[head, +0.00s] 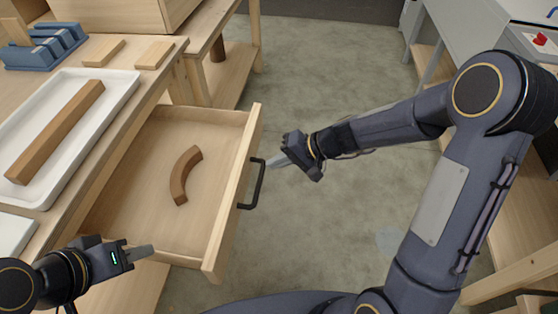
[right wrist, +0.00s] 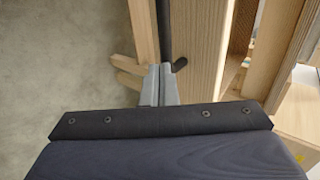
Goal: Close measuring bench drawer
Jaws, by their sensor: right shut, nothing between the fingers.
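The measuring bench drawer (head: 145,215) is pulled out from the wooden bench, with a curved brown wooden piece (head: 183,177) lying inside. Its front panel (head: 232,190) carries a black bar handle (head: 257,185). My right gripper (head: 272,163) is shut and empty, its fingertips at the upper end of the handle in the head view. In the right wrist view the shut fingers (right wrist: 160,84) point at the drawer front beside the dark handle (right wrist: 164,35); I cannot tell whether they touch. My left gripper (head: 142,252) is by the drawer's near side; its finger gap is not clear.
On the bench top, a white tray (head: 128,80) holds a long wooden bar (head: 58,130). A blue rack (head: 45,47) and two small wooden blocks (head: 103,52) sit behind it. The floor (head: 330,220) right of the drawer is clear. Another bench (head: 535,200) stands at the right.

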